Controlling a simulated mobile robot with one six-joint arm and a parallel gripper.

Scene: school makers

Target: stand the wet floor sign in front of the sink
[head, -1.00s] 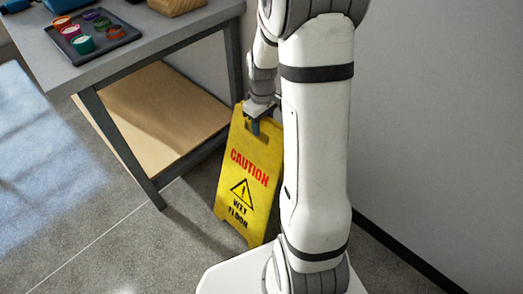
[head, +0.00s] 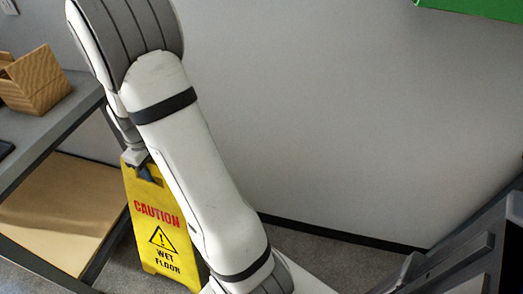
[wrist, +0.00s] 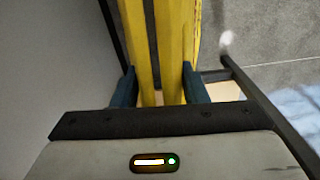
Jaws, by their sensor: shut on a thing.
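The yellow wet floor sign (head: 160,232) hangs upright below my gripper (head: 146,172) in the head view, left of centre. Its face reads "CAUTION WET FLOOR". My arm hides its right edge, and I cannot tell whether its foot touches the floor. In the wrist view, the two dark fingers of my gripper (wrist: 160,88) are shut on the top of the sign (wrist: 174,50), one on each side of its two yellow panels. No sink shows in any view.
A grey table (head: 52,125) with a lower wooden shelf (head: 55,205) stands close on the left, with a wooden box (head: 36,80) on top. A plain wall (head: 340,120) runs behind. A dark grey structure (head: 455,262) is at the lower right. A green edge (head: 470,8) shows at top right.

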